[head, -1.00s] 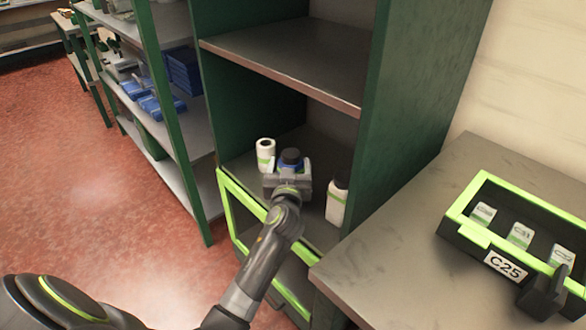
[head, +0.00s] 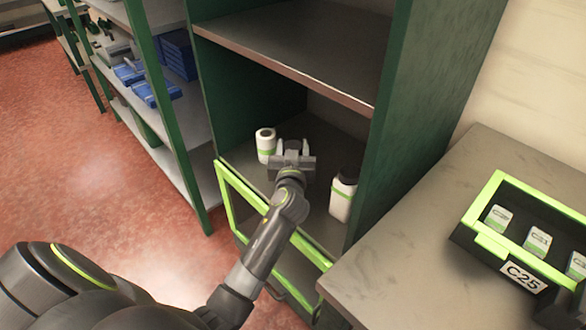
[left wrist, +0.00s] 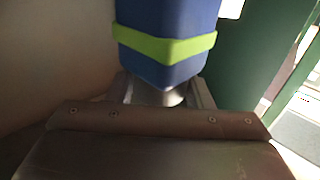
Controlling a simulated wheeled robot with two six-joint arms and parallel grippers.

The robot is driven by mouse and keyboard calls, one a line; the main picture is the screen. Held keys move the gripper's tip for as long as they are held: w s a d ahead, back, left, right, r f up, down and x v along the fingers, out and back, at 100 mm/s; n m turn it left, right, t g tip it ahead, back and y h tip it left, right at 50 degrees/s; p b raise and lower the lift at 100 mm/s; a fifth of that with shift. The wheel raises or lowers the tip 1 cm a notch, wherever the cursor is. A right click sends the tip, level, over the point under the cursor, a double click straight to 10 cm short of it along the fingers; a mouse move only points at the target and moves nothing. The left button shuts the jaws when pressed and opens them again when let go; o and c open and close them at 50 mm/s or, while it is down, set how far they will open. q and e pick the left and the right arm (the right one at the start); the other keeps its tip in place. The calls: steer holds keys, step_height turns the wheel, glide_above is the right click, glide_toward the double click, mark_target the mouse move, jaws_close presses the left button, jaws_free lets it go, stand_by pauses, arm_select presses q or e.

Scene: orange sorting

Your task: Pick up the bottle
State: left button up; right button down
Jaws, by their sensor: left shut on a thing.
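The blue bottle (left wrist: 167,25) with a green band fills the upper middle of the left wrist view, directly in front of my left gripper. My left gripper (head: 292,147) is inside the open lower bay of the green cabinet and is shut on the blue bottle. In the head view the gripper hides the bottle. A dark shape at the right edge of the head view, by the crate, looks like part of my right gripper; its jaws cannot be made out.
A white bottle (head: 265,145) stands left of the gripper and a black-capped white bottle (head: 342,197) stands to the right. A cabinet shelf (head: 290,50) is above. A green-framed door (head: 226,205) is in front. A crate labelled C25 (head: 490,246) sits on the right-hand table (head: 400,260).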

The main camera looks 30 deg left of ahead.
arm_select(q)
steer(key=shift+r, duration=0.1)
jaws_close()
